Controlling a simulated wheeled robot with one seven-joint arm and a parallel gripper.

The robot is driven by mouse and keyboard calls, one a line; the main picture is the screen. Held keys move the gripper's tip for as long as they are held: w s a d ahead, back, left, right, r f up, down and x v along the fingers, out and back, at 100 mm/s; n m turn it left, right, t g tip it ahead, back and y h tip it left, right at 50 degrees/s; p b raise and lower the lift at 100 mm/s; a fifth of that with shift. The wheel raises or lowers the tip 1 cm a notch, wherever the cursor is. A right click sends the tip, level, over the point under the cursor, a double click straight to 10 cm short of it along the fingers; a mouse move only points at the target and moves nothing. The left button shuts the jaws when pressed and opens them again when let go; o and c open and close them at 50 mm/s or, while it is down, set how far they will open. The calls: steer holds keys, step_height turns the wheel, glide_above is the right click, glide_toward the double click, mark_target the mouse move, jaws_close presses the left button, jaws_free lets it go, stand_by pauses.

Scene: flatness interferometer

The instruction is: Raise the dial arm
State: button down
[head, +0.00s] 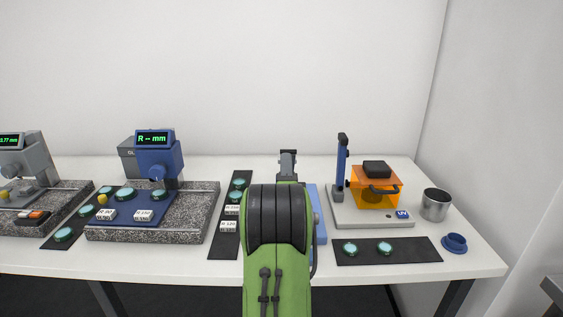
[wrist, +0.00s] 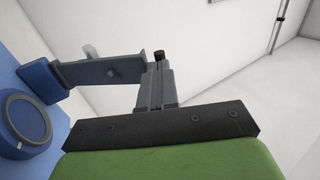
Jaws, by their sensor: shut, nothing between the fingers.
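In the wrist view, my gripper (wrist: 158,62) is shut and empty, its dark fingers together above the black bar of the hand. A grey bar (wrist: 100,71), likely the dial arm, runs from a blue block (wrist: 40,82) on the left to the fingers. Its right end is close beside or behind them; I cannot tell if they touch. A blue body with a round ring (wrist: 24,117) lies below the block. In the head view, my green arm hides most of a blue device (head: 319,212). A dark upright piece (head: 288,164) shows above my arm; I cannot tell whether it belongs to the device.
A blue gauge (head: 158,155) reading "R -- mm" stands on a granite plate (head: 200,215) at left. At right are a UV stand (head: 370,219) with an orange box (head: 374,193), a metal cup (head: 435,205) and a blue cap (head: 454,243).

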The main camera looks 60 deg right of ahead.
mark_target(287, 151)
steer(key=shift+d+r, duration=0.1)
steer(key=shift+r, duration=0.05)
stand_by(0.3)
steer(key=r+p, duration=0.1)
steer(key=p, duration=0.4)
steer(key=d+r+y+p, duration=0.1)
steer(key=p, duration=0.2)
steer(key=shift+w+d+r+g, duration=0.1)
steer(key=shift+w+r+g, duration=0.2)
steer(key=shift+r, duration=0.05)
steer(key=d+r+y+p, duration=0.1)
steer(key=p, duration=0.5)
steer(key=w+d+r+g+y+p, duration=0.1)
steer(key=p, duration=0.5)
steer(key=shift+w+d+r, duration=0.15)
steer(key=shift+d+r, duration=0.05)
steer(key=shift+d, duration=0.1)
steer(key=p, duration=0.1)
steer(key=d+y+p, duration=0.1)
steer(key=p, duration=0.1)
steer(key=shift+w+d+r+g+p, duration=0.1)
steer(key=shift+w+r+g+p, duration=0.2)
steer(key=shift+w+d+r+y+p, duration=0.1)
steer(key=shift+w+d+y+p, duration=0.25)
steer(key=shift+d+y+p, duration=0.5)
steer(key=shift+w+d+r+g+b, duration=0.15)
steer(key=shift+w+d+g+b, duration=0.25)
steer(key=shift+d, duration=0.35)
steer(key=shift+r+h, duration=0.15)
steer(key=shift+h, duration=0.1)
